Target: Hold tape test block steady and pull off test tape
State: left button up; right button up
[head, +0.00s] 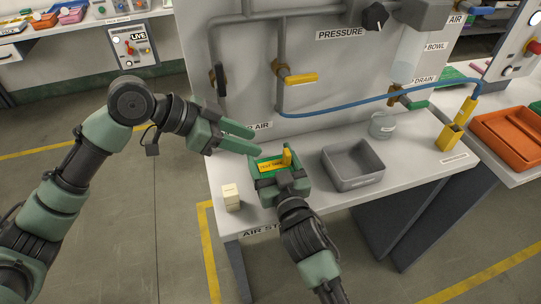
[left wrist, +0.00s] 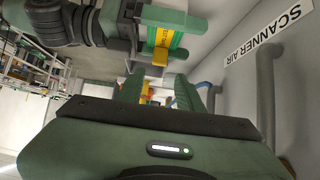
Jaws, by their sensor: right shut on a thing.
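The tape test block (head: 257,161) is green and sits at the front of the white bench, with a yellow strip of test tape (head: 270,166) on top. A yellow tab stands up at the strip's right end. My right gripper (head: 280,178) is shut on the block from the front. My left gripper (head: 256,143) is open and empty, just left of and behind the block, apart from it. In the left wrist view, the yellow tape (left wrist: 162,36) and block show at the top beyond my left fingers (left wrist: 160,88). The block's front side is hidden by my right gripper.
A grey open bin (head: 353,181) stands right of the block, and a small cream block (head: 231,197) stands left. A clear cup (head: 382,125) and a yellow holder (head: 449,137) are farther right. The panel with a yellow-handled valve (head: 300,79) rises behind.

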pick_arm(q)
jog(key=shift+c, duration=1)
notch_tip(320, 180, up, 3)
jog(key=n+g+y, duration=0.3)
jog(key=n+y, duration=0.7)
jog(key=n, duration=0.8)
send_over(287, 151)
jog(key=shift+s+r, duration=0.1)
jog(key=shift+r, duration=0.05)
jog(key=shift+f, duration=4.4)
